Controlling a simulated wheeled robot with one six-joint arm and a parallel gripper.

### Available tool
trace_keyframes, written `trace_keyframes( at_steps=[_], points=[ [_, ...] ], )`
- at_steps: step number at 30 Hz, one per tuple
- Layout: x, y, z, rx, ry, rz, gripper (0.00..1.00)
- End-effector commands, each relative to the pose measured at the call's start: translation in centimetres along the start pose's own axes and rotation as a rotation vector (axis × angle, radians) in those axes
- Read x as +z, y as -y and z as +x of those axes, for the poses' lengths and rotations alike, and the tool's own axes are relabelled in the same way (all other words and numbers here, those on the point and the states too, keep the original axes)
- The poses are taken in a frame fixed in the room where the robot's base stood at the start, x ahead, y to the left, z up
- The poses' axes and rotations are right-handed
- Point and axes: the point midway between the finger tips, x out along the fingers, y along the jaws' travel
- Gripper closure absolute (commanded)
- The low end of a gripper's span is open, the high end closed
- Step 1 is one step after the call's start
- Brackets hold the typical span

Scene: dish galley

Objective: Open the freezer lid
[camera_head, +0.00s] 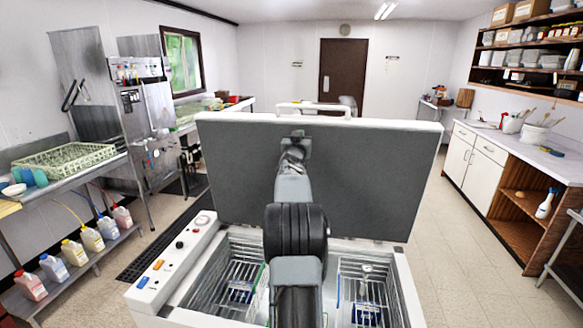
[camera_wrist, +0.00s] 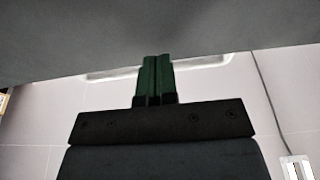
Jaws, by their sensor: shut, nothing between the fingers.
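The freezer lid (camera_head: 375,170) stands raised, its dark grey inner face toward me and its white rim along the top. The white handle (camera_head: 313,105) shows above the top edge. The freezer (camera_head: 180,270) below is open, with wire baskets (camera_head: 243,283) inside. My gripper (camera_head: 296,138) is in front of the lid's inner face, near its upper middle; the head view does not show clearly whether it touches. In the wrist view my gripper's green fingers (camera_wrist: 154,75) are together and empty, against a grey surface. My arm hides the middle of the freezer.
A steel dish counter (camera_head: 100,165) with a green rack (camera_head: 70,160) stands at left, bottles (camera_head: 90,238) on its lower shelf. A white cabinet (camera_head: 473,160) stands at right. Tiled floor (camera_head: 450,250) is clear between freezer and cabinet.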

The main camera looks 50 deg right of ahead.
Motion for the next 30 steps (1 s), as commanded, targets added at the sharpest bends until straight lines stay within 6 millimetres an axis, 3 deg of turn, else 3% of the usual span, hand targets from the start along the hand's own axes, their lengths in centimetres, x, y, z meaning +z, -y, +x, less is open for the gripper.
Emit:
trace_keyframes(
  at_steps=[3,15,21,30],
  points=[
    [0.4,0.3,-2.5,-0.002,-0.003,0.002,1.00],
    [-1.1,0.7,-9.8,-0.008,-0.001,0.003,1.00],
    [-1.4,0.7,-11.6,-0.006,-0.001,0.003,1.00],
    [-1.6,0.6,-12.1,-0.005,0.000,0.005,1.00]
  ],
)
